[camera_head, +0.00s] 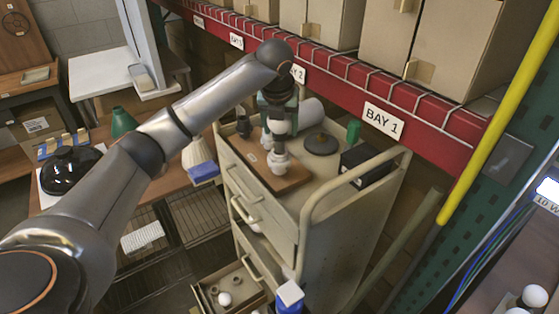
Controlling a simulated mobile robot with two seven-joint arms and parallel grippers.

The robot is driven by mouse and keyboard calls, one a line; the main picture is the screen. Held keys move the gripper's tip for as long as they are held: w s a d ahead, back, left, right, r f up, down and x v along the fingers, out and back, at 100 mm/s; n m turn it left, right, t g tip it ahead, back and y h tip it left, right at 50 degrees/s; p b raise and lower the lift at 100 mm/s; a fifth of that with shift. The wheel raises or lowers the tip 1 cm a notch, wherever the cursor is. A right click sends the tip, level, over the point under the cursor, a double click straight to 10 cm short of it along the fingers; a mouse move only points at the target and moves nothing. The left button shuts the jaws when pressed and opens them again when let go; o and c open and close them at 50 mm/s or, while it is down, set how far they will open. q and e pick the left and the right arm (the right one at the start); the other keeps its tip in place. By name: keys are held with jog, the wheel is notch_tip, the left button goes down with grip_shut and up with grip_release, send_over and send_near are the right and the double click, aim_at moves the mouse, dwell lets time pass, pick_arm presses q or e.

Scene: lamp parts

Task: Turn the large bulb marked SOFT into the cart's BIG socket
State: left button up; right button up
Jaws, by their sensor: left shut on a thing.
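My left gripper (280,104) points down over the beige cart (325,200) and is shut on a white bulb (279,127). Its fingers are small and partly merge with the wrist. The bulb is upright, directly above a white socket (278,163) on a wooden board (262,172) on the cart top. I cannot tell whether the bulb's base touches the socket. The SOFT and BIG markings are not readable. My right gripper is not in view.
A dark round disc (320,143), a black box (367,166) and a green item (353,131) share the cart top. The cart's raised rail (355,166) edges its right side. A red shelf beam (340,84) runs behind. An open drawer (237,287) holds a white bulb (224,298).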

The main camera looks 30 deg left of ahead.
aim_at(283, 142)
pick_arm(q)
jog(key=shift+f, duration=1.7)
dwell(1.5)
jog(key=o, duration=0.6)
jog(key=c, duration=0.6)
jog(key=shift+s+f, duration=0.1)
jog(key=shift+f, duration=0.1)
jog(key=m+h, duration=0.1)
jog(key=m, duration=0.2)
jog(key=shift+d+f, duration=0.1)
jog(key=shift+d, duration=0.05)
jog(key=m, duration=0.2)
jog(key=m+h, duration=0.1)
jog(key=m, duration=0.1)
jog(key=shift+d+f+h, duration=0.1)
jog(key=shift+d+h, duration=0.2)
